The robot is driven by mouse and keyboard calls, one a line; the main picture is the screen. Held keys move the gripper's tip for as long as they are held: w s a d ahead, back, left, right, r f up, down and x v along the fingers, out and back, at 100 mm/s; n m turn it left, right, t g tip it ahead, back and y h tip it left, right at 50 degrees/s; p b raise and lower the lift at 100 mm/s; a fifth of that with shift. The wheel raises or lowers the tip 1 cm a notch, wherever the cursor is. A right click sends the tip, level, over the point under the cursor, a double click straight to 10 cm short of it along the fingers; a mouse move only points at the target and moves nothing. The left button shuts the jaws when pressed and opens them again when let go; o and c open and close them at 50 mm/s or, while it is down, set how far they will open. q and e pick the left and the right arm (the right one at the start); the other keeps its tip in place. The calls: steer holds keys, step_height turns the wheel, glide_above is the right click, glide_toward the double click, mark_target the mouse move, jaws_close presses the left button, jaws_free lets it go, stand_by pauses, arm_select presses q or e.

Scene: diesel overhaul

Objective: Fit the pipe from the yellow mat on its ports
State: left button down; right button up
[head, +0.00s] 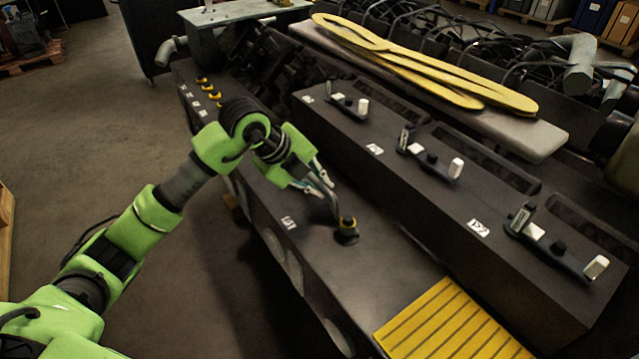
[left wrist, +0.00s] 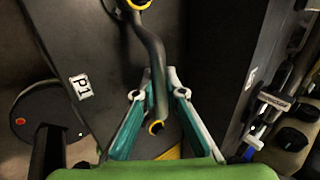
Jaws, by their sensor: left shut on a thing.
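The pipe (left wrist: 152,55) is a dark grey bent tube with a yellow ring at each end in the left wrist view. In the head view part of the pipe (head: 333,206) runs down from my left gripper (head: 322,182) to a yellow-ringed end over a dark round base on the black block. I cannot tell whether that end is seated or only above it. My left gripper (left wrist: 158,92) is shut on the pipe. The far end is hidden behind the gripper in the head view. The yellow striped mat (head: 455,325) shows no pipe on its visible part. My right gripper is not in view.
A label P1 (left wrist: 80,88) is beside the pipe. A raised black housing (head: 430,205) with several white-capped fittings runs along the right. Yellow gaskets (head: 430,65) lie on a grey slab behind it. Small yellow-ringed parts (head: 209,90) stand at the block's far end. Open floor is left.

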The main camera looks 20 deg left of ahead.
arm_select(q)
steer(key=shift+s+f+b, duration=0.1)
steer(key=shift+f+b, duration=0.45)
steer(key=shift+f, duration=0.3)
stand_by(0.5)
steer(key=c, duration=2)
jaws_free()
steer(key=v, duration=1.2)
